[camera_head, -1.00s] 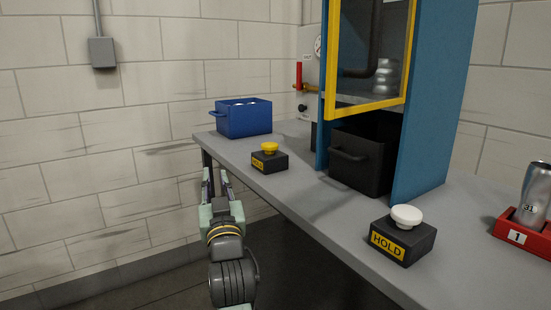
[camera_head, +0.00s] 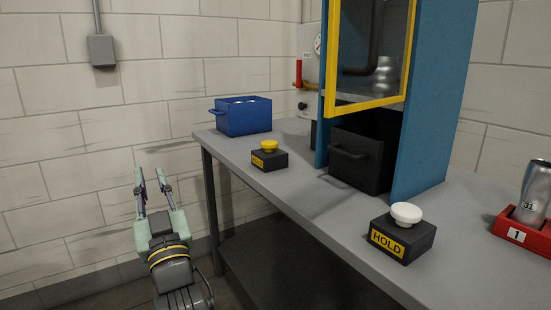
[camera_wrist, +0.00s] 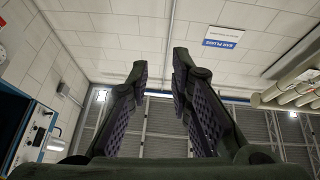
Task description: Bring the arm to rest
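My gripper (camera_head: 150,182) is at the lower left of the head view, left of the table and clear of it, in front of the tiled wall. Its two fingers point up and stand apart with nothing between them. In the wrist view my gripper (camera_wrist: 160,80) is also open and empty, with the ceiling and a shuttered wall behind it.
The grey table (camera_head: 325,225) bears a blue bin (camera_head: 245,120), a yellow-button box (camera_head: 269,159), a white-button HOLD box (camera_head: 403,240), a black bin (camera_head: 358,160) in the blue machine (camera_head: 430,100), and a can (camera_head: 535,195) in a red holder (camera_head: 522,236). Floor left of the table is free.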

